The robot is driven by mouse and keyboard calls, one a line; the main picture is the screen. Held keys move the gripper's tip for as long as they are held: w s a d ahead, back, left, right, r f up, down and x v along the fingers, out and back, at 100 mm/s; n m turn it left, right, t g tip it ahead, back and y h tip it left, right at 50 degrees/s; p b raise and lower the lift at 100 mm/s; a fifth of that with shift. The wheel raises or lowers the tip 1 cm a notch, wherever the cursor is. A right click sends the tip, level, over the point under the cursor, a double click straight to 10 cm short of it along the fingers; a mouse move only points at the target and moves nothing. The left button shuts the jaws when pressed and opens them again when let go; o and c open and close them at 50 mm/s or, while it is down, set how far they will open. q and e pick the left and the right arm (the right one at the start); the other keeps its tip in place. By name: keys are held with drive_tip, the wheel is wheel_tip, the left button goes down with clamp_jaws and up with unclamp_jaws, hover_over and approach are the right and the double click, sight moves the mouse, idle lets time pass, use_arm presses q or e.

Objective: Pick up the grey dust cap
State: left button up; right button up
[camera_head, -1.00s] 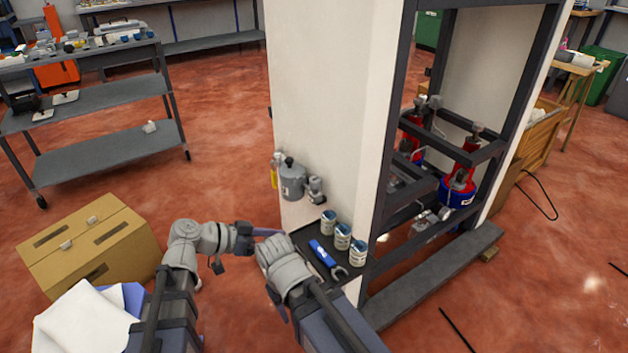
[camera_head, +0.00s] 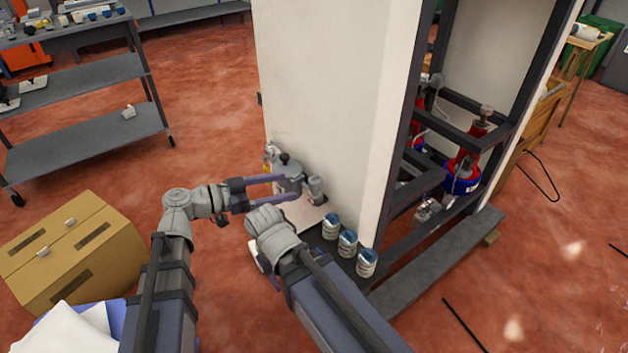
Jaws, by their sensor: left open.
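A grey cylindrical part with a dark knob (camera_head: 291,174) sits against the lower white cabinet panel, with a smaller grey piece (camera_head: 316,190) at its right. I cannot tell for sure which grey piece is the dust cap. My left gripper (camera_head: 288,187) is open, its two purple fingers pointing right at the grey cylinder. The fingertips overlap its near side in the head view; whether they touch it I cannot tell. My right gripper (camera_head: 264,228) is nearer to me, below the left one, and its fingers are mostly hidden by its own wrist.
Several striped cans (camera_head: 347,243) stand on a dark ledge right of my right arm. The white cabinet panel (camera_head: 325,110) rises behind the grey parts. A cardboard box (camera_head: 72,250) is at the left.

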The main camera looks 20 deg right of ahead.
sight(312, 180)
use_arm(q)
drive_tip(key=shift+w+b+x, duration=0.15)
drive_tip(key=shift+b+x, duration=0.15)
drive_tip(key=shift+x, duration=1.6)
drive_tip(key=shift+w+b+x, duration=0.1)
drive_tip(key=shift+b+x, duration=0.15)
drive_tip(key=shift+x, duration=1.6)
drive_tip(key=shift+a, duration=0.1)
clamp_jaws()
